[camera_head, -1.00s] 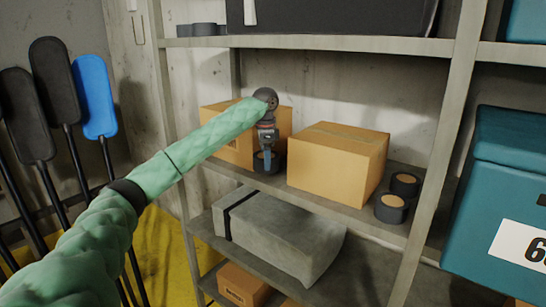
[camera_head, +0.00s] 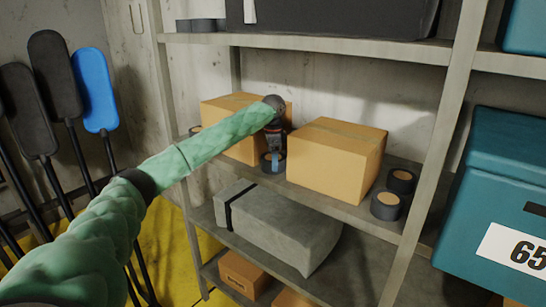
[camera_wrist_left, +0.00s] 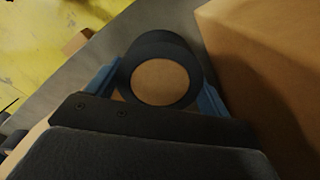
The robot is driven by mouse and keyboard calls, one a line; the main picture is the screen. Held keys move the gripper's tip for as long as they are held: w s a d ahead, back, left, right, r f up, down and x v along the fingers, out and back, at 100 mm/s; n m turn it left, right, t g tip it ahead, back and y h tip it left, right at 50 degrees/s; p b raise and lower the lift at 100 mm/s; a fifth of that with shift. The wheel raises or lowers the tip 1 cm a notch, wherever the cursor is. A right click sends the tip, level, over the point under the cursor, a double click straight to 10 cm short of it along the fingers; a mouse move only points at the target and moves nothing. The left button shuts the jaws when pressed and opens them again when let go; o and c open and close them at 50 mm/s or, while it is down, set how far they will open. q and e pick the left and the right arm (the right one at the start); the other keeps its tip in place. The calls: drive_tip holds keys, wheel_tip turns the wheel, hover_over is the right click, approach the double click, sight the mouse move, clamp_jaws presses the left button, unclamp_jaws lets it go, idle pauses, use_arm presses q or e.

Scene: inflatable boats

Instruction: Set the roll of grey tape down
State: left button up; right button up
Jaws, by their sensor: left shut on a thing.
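The roll of grey tape (camera_head: 268,165) is dark grey with a brown core and is at the middle shelf (camera_head: 345,208), between two cardboard boxes. It also shows in the left wrist view (camera_wrist_left: 160,75), with a blue finger on each side of it. My left gripper (camera_head: 274,158) is shut on this roll, reaching in from the front left. The roll looks upright, core facing up. I cannot tell if its underside touches the shelf. My right gripper is in neither view.
A cardboard box (camera_head: 338,160) stands close on the right, another box (camera_head: 222,110) behind on the left. More tape rolls (camera_head: 386,205) sit at the shelf's right end. A grey bundle (camera_head: 278,232) lies on the shelf below. A shelf post (camera_head: 437,150) stands at right.

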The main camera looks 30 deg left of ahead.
use_arm(q)
drive_tip(key=shift+f, duration=0.1)
drive_tip(key=o, duration=1)
drive_tip(key=shift+o, duration=0.2)
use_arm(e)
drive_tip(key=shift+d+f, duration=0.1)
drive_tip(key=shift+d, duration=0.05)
use_arm(q)
drive_tip(key=shift+r+b, duration=0.35)
drive_tip(key=shift+b, duration=0.05)
wheel_tip(320, 180, up, 4)
drive_tip(key=b, duration=0.2)
drive_tip(key=shift+f+b, duration=0.1)
drive_tip(key=shift+b, duration=0.2)
wheel_tip(320, 180, up, 5)
drive_tip(key=shift+f+b, duration=0.1)
drive_tip(key=shift+b, duration=0.6)
drive_tip(key=shift+r, duration=1.4)
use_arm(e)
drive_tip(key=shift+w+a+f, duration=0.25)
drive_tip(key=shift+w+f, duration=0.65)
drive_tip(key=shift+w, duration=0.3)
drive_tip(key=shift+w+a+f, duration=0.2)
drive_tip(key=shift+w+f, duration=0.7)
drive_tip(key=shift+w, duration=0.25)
